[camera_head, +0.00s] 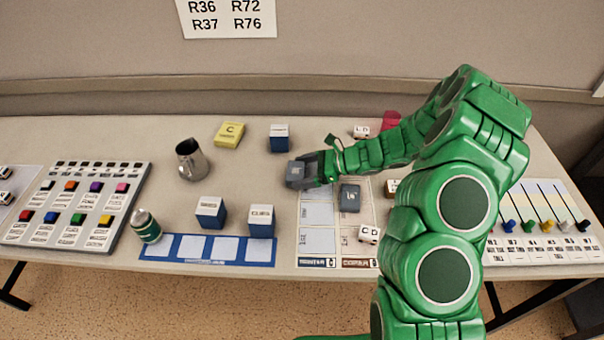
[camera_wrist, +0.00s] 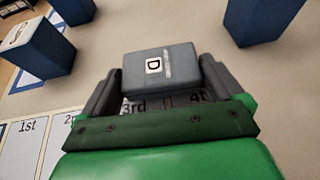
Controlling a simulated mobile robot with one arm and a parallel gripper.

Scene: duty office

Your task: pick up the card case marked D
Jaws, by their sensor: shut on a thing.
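The card case marked D (camera_wrist: 160,72) is a grey-blue flat box with a white D label, seen in the wrist view between the two dark fingers of my gripper (camera_wrist: 168,88). In the head view the grey case (camera_head: 296,174) shows at the tip of my gripper (camera_head: 306,170), near the middle of the table. My gripper is shut on it. I cannot tell how far, if at all, it is off the surface. A sheet with printed place labels (camera_wrist: 22,150) lies beneath and beside my gripper.
A dark case (camera_head: 349,198) lies right of my gripper. Blue-and-white boxes stand behind (camera_head: 279,140) and in front (camera_head: 211,213). A yellow case marked C (camera_head: 229,134) and a metal jug (camera_head: 192,160) are to the left. My arm hides part of the table's right side.

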